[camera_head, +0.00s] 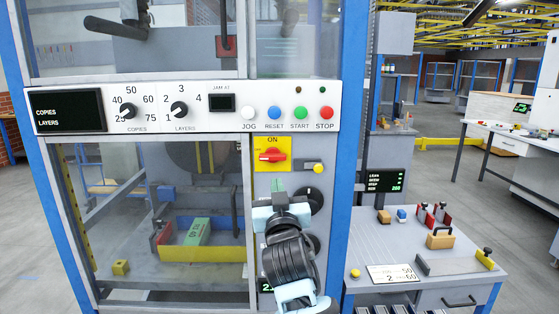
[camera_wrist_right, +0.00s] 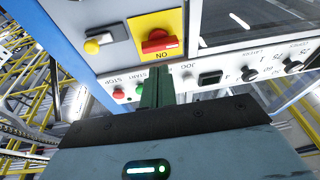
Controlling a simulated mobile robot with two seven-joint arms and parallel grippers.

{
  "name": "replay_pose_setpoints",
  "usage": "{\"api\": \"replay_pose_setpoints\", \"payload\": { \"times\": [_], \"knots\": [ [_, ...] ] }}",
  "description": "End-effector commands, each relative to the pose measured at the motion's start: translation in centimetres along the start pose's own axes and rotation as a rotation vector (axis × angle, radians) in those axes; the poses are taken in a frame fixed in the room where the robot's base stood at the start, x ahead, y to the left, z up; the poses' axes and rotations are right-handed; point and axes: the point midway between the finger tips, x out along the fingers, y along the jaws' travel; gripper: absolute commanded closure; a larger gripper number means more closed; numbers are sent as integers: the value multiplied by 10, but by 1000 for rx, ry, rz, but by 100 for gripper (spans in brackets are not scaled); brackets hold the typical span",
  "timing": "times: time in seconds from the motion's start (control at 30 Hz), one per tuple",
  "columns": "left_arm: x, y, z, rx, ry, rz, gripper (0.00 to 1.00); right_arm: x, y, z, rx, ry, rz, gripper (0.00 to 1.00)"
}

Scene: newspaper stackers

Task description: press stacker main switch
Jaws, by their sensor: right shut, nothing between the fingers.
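The main switch (camera_head: 272,155) is a red rotary handle on a yellow plate marked ON, on the grey front of the stacker. Its handle lies about level. The switch also shows in the right wrist view (camera_wrist_right: 159,42), where the panel appears upside down. My right gripper (camera_head: 278,187) is shut and empty, just below the switch plate in the head view. Its green fingers show in the right wrist view (camera_wrist_right: 157,85), pointing toward the switch, with a visible gap in the picture. I cannot tell the exact distance. My left gripper is not in view.
A yellow knob (camera_head: 318,167) sits right of the switch. Black knobs (camera_head: 314,199) are partly behind my right arm. Above is a white panel (camera_head: 215,127) with dials and JOG, RESET, START and STOP buttons. A table (camera_head: 385,253) with small items stands at right.

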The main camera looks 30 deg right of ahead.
Motion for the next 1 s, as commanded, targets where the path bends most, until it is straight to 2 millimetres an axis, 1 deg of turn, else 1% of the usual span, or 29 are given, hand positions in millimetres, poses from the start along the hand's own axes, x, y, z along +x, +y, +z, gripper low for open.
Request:
{"api": "replay_pose_setpoints", "payload": {
  "times": [0.03, 0.1, 0.2, 0.27, 0.63, 0.73, 0.87, 1.0],
  "knots": [
    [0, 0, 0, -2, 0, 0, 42, 6, 4, -17, 15, 23, 22, 100],
    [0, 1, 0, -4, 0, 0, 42, 10, 10, -32, 29, 43, 46, 100],
    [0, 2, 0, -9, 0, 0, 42, 14, 15, -45, 41, 61, 68, 100],
    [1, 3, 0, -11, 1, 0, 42, 16, 16, -50, 44, 67, 75, 100],
    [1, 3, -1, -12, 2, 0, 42, 16, 17, -52, 46, 70, 77, 100],
    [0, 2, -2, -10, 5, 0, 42, 20, 17, -52, 45, 70, 77, 100],
    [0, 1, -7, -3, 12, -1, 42, 34, 18, -55, 45, 72, 77, 100],
    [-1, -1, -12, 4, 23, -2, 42, 56, 20, -58, 45, 73, 77, 100]
  ]
}}
